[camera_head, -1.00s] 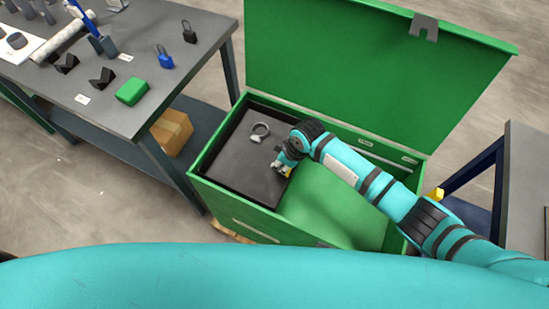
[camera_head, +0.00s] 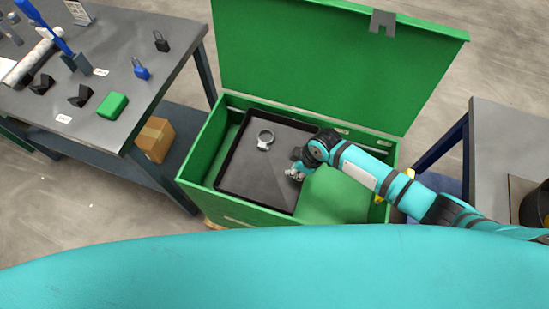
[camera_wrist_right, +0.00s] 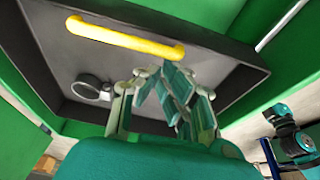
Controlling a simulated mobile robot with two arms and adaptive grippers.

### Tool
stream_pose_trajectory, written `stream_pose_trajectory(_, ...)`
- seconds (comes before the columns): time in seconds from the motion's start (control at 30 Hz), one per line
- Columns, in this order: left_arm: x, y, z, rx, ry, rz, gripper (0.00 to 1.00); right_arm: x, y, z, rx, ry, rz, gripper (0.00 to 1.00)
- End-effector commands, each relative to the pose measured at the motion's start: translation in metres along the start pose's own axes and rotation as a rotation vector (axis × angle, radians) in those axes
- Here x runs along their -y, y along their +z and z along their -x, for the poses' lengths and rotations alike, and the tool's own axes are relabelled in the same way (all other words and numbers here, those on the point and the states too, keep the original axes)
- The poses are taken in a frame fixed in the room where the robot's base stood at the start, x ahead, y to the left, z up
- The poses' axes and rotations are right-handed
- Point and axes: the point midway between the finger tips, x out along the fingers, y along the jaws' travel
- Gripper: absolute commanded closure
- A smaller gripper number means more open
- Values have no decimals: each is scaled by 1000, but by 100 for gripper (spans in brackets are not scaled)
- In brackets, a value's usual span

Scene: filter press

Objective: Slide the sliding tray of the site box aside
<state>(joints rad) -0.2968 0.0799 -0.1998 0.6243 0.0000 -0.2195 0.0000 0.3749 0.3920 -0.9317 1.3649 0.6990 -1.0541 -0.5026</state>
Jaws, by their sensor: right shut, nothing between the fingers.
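The site box (camera_head: 200,178) is open, a green box with its lid (camera_head: 330,60) raised at the back. The sliding tray (camera_head: 235,178) is dark and shallow, and lies inside the box left of centre. A strip of green box interior shows to its left. A yellow handle (camera_wrist_right: 125,38) on the tray wall shows in the right wrist view. My right gripper (camera_head: 296,173) is at the tray's right side. Its fingers show shut and empty in the right wrist view (camera_wrist_right: 168,80), close to the handle; I cannot tell whether they touch the tray. My left gripper is not in view.
A grey ring-shaped clamp (camera_head: 265,139) lies in the tray. A grey table (camera_head: 135,45) on the left holds padlocks, a green block (camera_head: 112,105) and other parts. Another table (camera_head: 507,140) stands at the right.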

Motion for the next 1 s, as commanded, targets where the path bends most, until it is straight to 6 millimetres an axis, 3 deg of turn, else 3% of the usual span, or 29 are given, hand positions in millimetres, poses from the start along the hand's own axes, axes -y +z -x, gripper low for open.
stream_pose_trajectory(0.1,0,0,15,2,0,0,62,0,30,13,3,0,-2,100)
stream_pose_trajectory(0.4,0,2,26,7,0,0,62,0,86,29,0,0,-1,100)
stream_pose_trajectory(0.63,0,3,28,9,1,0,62,0,106,34,-4,-1,0,100)
stream_pose_trajectory(1.0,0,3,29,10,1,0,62,0,111,36,-5,0,1,100)
